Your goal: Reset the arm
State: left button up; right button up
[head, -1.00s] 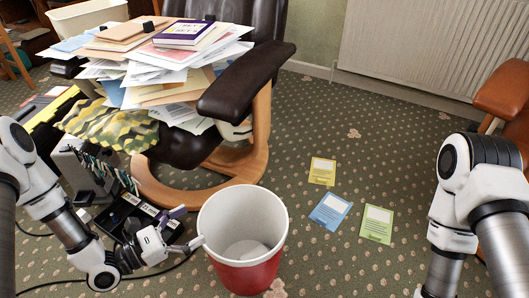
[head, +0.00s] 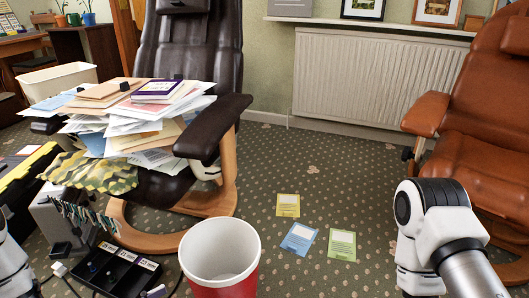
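My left arm shows only as a white joint at the lower left edge of the head view. A small pale and purplish piece, which looks like the tip of my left gripper (head: 154,292), shows at the bottom edge beside the bin; its opening is not visible. My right arm shows at the lower right as a white and black joint with a metal link, over the carpet. My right gripper is out of the picture. No held object can be seen.
A red and white bin (head: 220,250) stands at the bottom centre. A dark armchair (head: 190,50) bears a paper pile (head: 130,125). A black box (head: 113,268) lies left of the bin. Three cards (head: 299,239) lie on open carpet. A brown leather chair (head: 480,150) is at right.

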pick_arm(q)
jog(key=s+d+f+m+g+y+p, duration=0.45)
jog(key=s+f+m+g+y, duration=0.2)
jog(key=f+m, duration=0.2)
jog(key=s+a+f+m+g+y, duration=0.3)
jog(key=s+a+m+g+y, duration=0.5)
jog(key=m, duration=0.9)
notch_tip(320, 180, up, 38)
jog(key=s+a+t+p, duration=0.1)
jog(key=s+t+p, duration=0.2)
jog(key=p, duration=3.5)
jog(key=shift+f+h, duration=0.2)
jog(key=shift+h, duration=0.25)
jog(key=shift+t, duration=0.25)
